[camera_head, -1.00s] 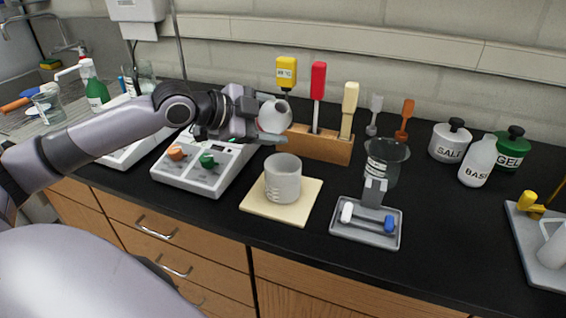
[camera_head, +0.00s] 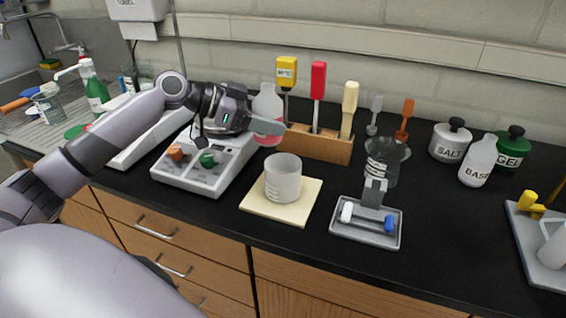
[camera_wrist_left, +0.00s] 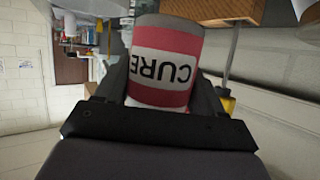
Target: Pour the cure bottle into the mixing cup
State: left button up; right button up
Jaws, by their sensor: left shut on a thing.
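The cure bottle (camera_head: 267,103) is a white bottle with a pink-red lower part, upright in the head view behind my left gripper's fingers. In the left wrist view its red and white label (camera_wrist_left: 163,68) reads CURE. My left gripper (camera_head: 262,126) is shut on the bottle, which is behind and to the left of the mixing cup. The mixing cup (camera_head: 283,180) is a whitish beaker with marks, standing upright on a cream square pad (camera_head: 300,206). Its inside bottom is hidden. My right gripper is not in view.
A hotplate-like device (camera_head: 196,178) with orange and green knobs stands left of the cup. A wooden tool block (camera_head: 318,146) stands behind it. A grey tray (camera_head: 366,238) and a glass beaker (camera_head: 386,163) are to the right. A base bottle (camera_head: 478,161) stands farther right.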

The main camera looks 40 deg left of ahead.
aim_at(267, 92)
pick_arm(q)
jog(key=shift+w+r, duration=0.1)
jog(key=shift+r, duration=0.45)
notch_tip(267, 92, up, 4)
jog(key=shift+r, duration=0.1)
